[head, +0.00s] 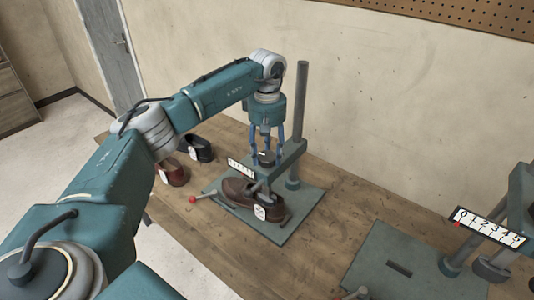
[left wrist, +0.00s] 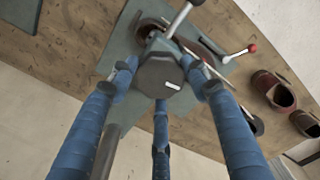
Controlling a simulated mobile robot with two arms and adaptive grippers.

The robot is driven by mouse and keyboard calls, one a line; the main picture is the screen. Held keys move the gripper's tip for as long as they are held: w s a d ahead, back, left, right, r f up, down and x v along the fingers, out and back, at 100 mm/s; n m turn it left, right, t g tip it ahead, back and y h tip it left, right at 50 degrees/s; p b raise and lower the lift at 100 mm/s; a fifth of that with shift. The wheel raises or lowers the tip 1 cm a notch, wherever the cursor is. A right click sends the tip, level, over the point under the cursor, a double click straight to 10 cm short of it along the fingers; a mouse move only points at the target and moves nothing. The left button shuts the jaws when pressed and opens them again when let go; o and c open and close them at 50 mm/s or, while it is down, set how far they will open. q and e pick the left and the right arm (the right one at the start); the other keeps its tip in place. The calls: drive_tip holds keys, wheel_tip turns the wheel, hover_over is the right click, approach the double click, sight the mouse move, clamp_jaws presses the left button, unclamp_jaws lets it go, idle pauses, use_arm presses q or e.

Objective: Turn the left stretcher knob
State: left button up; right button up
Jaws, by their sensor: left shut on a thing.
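The left stretcher is a grey-green stand (head: 285,158) with a tall post and base plate, at the middle of the head view. A brown shoe (head: 235,190) with a white tag sits on it. Its dark many-sided knob (left wrist: 157,78) has a short white mark, seen from above in the left wrist view. My left gripper (head: 264,158) points down from above, its blue fingers shut around the knob; they also show in the left wrist view (left wrist: 162,88). The scale plate (head: 240,166) is partly hidden, its reading too small to tell. My right gripper is not in view.
A red-tipped lever (head: 192,199) sticks out left of the shoe. A red-brown shoe (head: 174,174) and a black shoe (head: 198,148) stand on the wooden table further left. A second stretcher with a numbered scale (head: 487,227) stands at right. Bare table (head: 325,225) lies between the stretchers.

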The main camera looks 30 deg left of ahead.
use_arm(q)
drive_tip(key=n, duration=0.3)
drive_tip(key=shift+n, duration=0.3)
drive_tip(key=n, duration=0.3)
drive_tip(key=shift+n, duration=0.3)
drive_tip(key=n, duration=0.3)
drive_tip(key=shift+n, duration=0.3)
drive_tip(key=n, duration=0.4)
drive_tip(key=shift+n, duration=0.3)
drive_tip(key=n, duration=0.3)
drive_tip(key=shift+n, duration=0.3)
drive_tip(key=n, duration=0.3)
drive_tip(key=shift+n, duration=0.3)
drive_tip(key=n, duration=0.3)
drive_tip(key=shift+w+n, duration=0.1)
drive_tip(key=shift+n, duration=1.8)
drive_tip(key=shift+r+n, duration=0.1)
drive_tip(key=shift+n, duration=0.2)
